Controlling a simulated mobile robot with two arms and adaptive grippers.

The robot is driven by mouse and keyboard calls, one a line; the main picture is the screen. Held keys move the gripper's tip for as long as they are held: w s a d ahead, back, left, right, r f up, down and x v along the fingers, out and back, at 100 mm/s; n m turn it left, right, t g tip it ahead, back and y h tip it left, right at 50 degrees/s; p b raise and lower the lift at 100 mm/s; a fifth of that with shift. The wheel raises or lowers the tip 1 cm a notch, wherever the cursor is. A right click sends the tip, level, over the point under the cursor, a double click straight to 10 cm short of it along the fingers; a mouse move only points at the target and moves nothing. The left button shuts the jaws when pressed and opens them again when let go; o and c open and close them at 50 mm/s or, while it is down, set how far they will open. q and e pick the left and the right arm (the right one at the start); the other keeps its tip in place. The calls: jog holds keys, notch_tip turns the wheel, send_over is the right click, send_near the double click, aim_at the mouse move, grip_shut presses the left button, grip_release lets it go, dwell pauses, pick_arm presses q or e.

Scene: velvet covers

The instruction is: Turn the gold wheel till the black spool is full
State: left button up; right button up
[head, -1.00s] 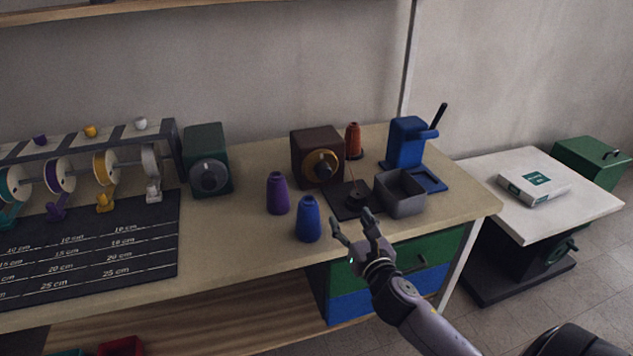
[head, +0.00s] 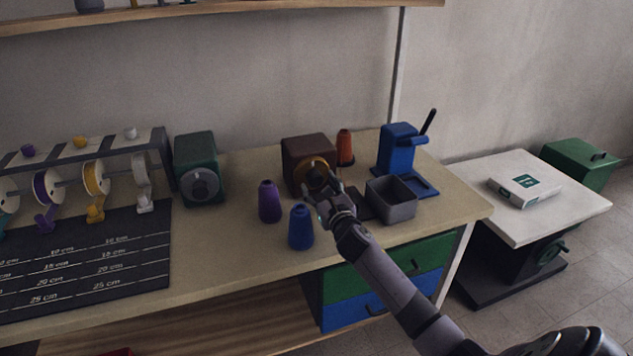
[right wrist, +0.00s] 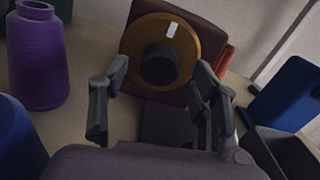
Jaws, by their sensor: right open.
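The gold wheel (head: 313,165), with a dark hub, is on the front of a brown box (head: 295,149) near the back of the bench. In the right wrist view the gold wheel (right wrist: 203,38) faces me, with a white mark on its upper part. My right gripper (head: 322,190) is open in front of the wheel. In the right wrist view its fingers (right wrist: 161,76) stand apart, one on each side of the dark hub; I cannot tell if they touch. The dark plate (head: 365,206) is partly behind my arm, and I cannot make out the black spool. My left gripper is out of view.
A purple cone (head: 269,203) and a blue cone (head: 301,229) stand close left of my right gripper. A grey bin (head: 392,207) and a blue device (head: 397,150) are to its right. An orange cone (head: 344,147) stands behind.

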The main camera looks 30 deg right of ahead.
jog(key=shift+x, duration=1.35)
jog(key=c, duration=1.1)
jog(key=shift+c, duration=0.2)
jog(key=shift+m, duration=0.4)
